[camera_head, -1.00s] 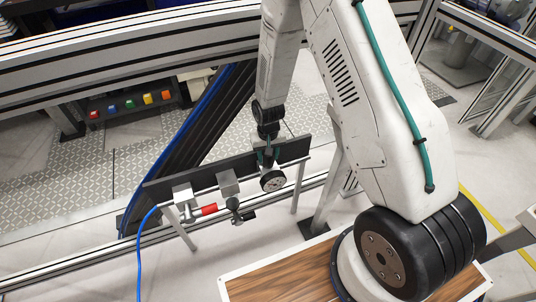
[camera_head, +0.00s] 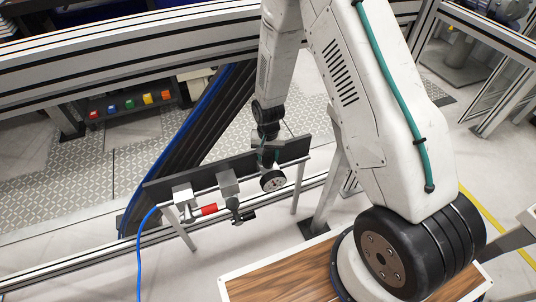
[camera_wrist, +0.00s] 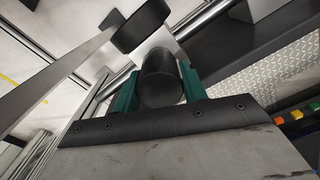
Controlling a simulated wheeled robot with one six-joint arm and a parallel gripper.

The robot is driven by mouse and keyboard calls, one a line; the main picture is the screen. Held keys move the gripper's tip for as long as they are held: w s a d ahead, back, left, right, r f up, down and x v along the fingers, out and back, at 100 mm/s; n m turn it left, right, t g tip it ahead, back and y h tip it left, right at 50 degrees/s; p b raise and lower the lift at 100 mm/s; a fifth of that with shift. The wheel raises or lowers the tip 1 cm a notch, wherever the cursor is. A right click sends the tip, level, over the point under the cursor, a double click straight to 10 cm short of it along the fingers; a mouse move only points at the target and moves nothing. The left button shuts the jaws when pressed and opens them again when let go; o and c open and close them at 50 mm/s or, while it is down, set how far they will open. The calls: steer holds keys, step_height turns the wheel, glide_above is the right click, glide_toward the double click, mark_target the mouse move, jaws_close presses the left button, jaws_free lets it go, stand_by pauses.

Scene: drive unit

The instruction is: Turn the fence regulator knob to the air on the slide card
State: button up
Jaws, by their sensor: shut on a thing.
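The regulator knob is a black rounded cylinder (camera_wrist: 160,80) between the two green fingers of my gripper (camera_wrist: 155,88) in the wrist view. My gripper is shut on it, one finger on each side. In the head view my gripper (camera_head: 267,155) points down at the regulator, just above the round gauge (camera_head: 273,181), and hides most of the knob. The gauge's black case also shows beyond the knob in the wrist view (camera_wrist: 140,26). I cannot read the dial or make out the slide card.
The regulator sits on a dark panel (camera_head: 205,182) with grey legs. To its left are a grey block (camera_head: 228,183), a red-sleeved fitting (camera_head: 208,209), a black-handled valve (camera_head: 247,216) and a blue hose (camera_head: 139,255). A long aluminium rail (camera_head: 130,55) runs behind.

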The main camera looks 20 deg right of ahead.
mark_target(268, 151)
steer(key=o, duration=1)
step_height(268, 151, up, 8)
steer(key=shift+f, duration=0.1)
